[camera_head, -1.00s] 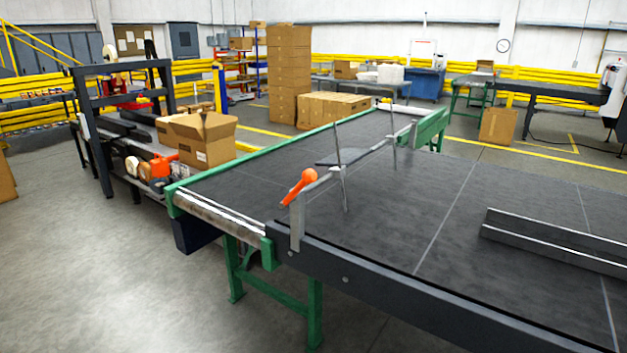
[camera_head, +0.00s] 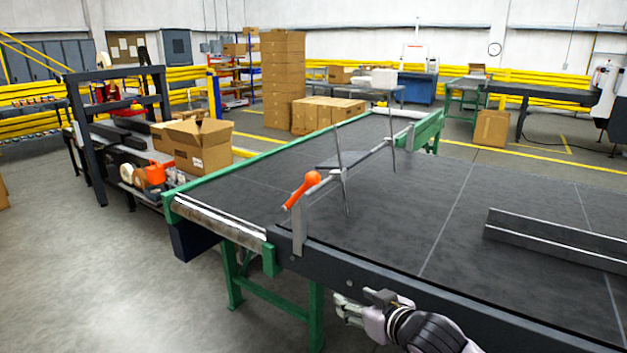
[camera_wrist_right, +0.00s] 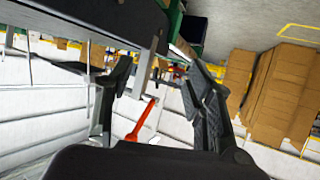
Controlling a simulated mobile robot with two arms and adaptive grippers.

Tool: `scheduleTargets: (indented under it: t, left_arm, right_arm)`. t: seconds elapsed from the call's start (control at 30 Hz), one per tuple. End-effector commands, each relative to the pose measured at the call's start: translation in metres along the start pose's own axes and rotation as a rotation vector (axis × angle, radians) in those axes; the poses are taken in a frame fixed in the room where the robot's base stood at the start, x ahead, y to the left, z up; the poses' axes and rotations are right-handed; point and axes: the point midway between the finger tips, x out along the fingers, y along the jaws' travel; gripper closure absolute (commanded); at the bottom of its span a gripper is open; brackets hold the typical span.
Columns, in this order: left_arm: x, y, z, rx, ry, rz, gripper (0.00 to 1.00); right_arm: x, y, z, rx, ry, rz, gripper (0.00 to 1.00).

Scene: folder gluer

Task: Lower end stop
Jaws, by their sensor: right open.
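The end stop (camera_head: 365,152) is a bar over the dark conveyor belt, with thin upright rods and a dark flat plate. An orange lever handle (camera_head: 303,189) sits at its near end, on a grey upright bracket (camera_head: 299,225) at the conveyor's near side. My right gripper (camera_head: 343,308) is open and empty, low beside the near rail, below and to the right of the handle. In the right wrist view the orange handle (camera_wrist_right: 141,121) shows beyond and between the open fingers, apart from them. My left gripper is not in view.
The conveyor's dark near rail (camera_head: 420,300) lies between my right gripper and the belt. A dark angled guide (camera_head: 560,240) lies on the belt at right. Green legs (camera_head: 316,310) stand below. An open carton (camera_head: 200,145) is at left; floor at front left is clear.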

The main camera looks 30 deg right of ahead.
Motion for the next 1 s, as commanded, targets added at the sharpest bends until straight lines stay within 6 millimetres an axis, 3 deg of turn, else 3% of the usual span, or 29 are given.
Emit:
scheduleTargets:
  t: [0.03, 0.1, 0.2, 0.3, 0.53, 1.0]
  left_arm:
    - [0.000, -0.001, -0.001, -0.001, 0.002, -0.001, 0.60]
    - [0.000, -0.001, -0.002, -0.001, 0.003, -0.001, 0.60]
    - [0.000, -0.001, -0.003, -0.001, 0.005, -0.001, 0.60]
    - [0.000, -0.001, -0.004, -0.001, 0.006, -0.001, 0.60]
    - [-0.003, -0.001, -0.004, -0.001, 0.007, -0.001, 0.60]
    - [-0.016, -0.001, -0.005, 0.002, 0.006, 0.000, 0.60]
  right_arm:
    - [-0.001, 0.013, -0.044, 0.008, 0.100, -0.007, 0.51]
    - [-0.007, 0.024, -0.096, 0.037, 0.223, -0.034, 0.51]
    - [-0.020, 0.031, -0.152, 0.064, 0.351, -0.076, 0.51]
    - [-0.030, 0.033, -0.182, 0.081, 0.420, -0.106, 0.51]
    - [-0.022, 0.032, -0.199, 0.090, 0.447, -0.120, 0.51]
    - [0.035, 0.027, -0.227, 0.089, 0.445, -0.115, 0.51]
